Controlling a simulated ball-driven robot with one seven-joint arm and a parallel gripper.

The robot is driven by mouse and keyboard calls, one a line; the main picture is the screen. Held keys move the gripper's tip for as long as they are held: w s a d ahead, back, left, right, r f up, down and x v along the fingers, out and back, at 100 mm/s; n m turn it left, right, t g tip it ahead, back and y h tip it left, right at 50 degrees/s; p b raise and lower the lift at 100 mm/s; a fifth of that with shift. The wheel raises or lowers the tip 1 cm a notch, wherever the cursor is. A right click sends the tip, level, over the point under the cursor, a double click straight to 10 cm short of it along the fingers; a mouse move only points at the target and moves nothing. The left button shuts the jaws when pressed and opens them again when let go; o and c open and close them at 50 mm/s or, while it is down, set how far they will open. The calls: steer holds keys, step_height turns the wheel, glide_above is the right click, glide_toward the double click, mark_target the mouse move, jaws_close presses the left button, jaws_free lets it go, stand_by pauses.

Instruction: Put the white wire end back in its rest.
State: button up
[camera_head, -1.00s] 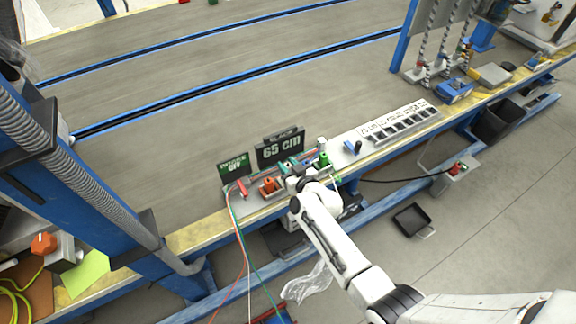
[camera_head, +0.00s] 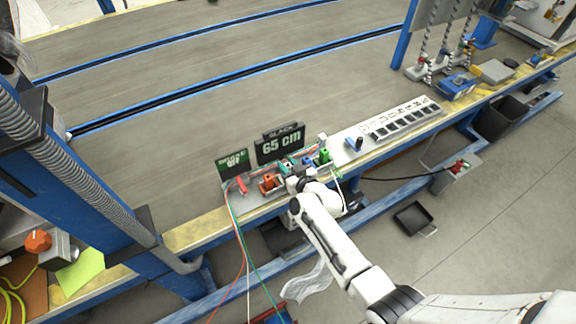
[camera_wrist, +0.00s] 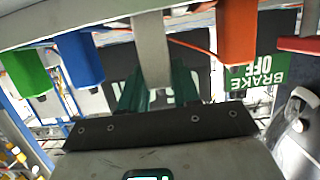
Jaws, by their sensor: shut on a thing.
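My gripper (camera_head: 294,176) is at the near edge of the bench, at the row of coloured wire ends. In the wrist view its two dark green fingers (camera_wrist: 157,78) are shut on a pale grey-white block, the white wire end (camera_wrist: 152,48). It sits between the blue wire end (camera_wrist: 80,60) and the orange wire end (camera_wrist: 237,35). The orange end (camera_head: 269,181) and the green end (camera_head: 325,156) also show in the head view. The held end is hidden there by my gripper. Whether it touches its rest cannot be told.
A "65 cm" sign (camera_head: 280,146) and a "BRAKE OFF" sign (camera_head: 233,163) stand behind the row. A red piece (camera_head: 242,187) lies left of it. Loose wires (camera_head: 240,240) hang off the front edge. A slotted white strip (camera_head: 400,121) lies to the right.

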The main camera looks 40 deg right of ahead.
steer(key=shift+f+b, duration=0.55)
steer(key=shift+f, duration=0.05)
steer(key=o, duration=1.1)
steer(key=shift+r, duration=0.1)
steer(key=p+v, duration=0.4)
steer(key=v, duration=0.7)
steer(key=shift+a, duration=0.15)
